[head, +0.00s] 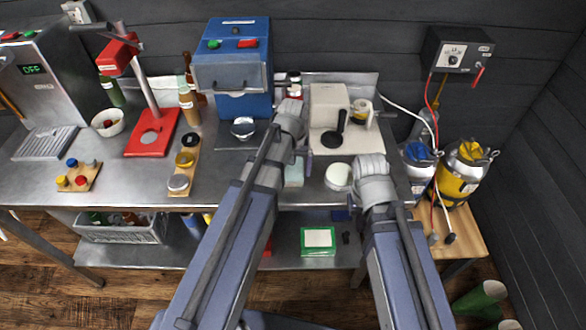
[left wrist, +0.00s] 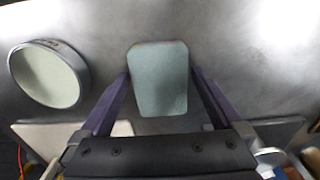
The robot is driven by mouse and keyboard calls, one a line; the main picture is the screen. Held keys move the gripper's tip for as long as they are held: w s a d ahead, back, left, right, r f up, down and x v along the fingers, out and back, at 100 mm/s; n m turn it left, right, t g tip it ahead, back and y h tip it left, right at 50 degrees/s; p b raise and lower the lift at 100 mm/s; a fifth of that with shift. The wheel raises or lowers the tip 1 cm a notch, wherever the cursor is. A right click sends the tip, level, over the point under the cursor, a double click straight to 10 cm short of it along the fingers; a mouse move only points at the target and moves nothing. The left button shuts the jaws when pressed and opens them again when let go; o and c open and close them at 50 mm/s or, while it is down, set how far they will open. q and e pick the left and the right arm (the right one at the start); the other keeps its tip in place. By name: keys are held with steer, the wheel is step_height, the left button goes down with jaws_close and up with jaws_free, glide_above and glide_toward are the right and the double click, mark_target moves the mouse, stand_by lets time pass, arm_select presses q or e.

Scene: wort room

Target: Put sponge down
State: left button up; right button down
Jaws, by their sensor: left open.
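The pale teal sponge (left wrist: 160,80) appears to lie flat on the grey metal counter (left wrist: 235,50). In the head view the sponge (head: 293,174) shows near the counter's front edge, partly hidden by my left arm. My left gripper (left wrist: 161,74) is open, with its purple fingers on either side of the sponge and small gaps visible. In the head view only part of my left gripper (head: 300,156) shows. My right gripper (head: 371,168) is above the counter further right; its fingers are hidden behind its wrist.
A round, pale-topped container (head: 338,177) stands right of the sponge; it also shows in the left wrist view (left wrist: 48,76). A beige machine (head: 328,105) and a blue machine (head: 232,70) stand behind. Bare counter (head: 235,180) lies left of my left arm.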

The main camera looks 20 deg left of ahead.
mark_target(293, 170)
arm_select(q)
step_height(293, 170, up, 12)
steer(key=p, duration=1.2)
steer(key=s+d+m+y, duration=0.1)
steer(key=s+d+m, duration=0.6)
steer(key=s+d, duration=0.3)
steer(key=s, duration=0.3)
steer(key=shift+s+d, duration=0.15)
steer(key=shift+s, duration=0.15)
steer(key=shift+r, duration=0.1)
step_height(293, 170, down, 6)
steer(key=b, duration=0.6)
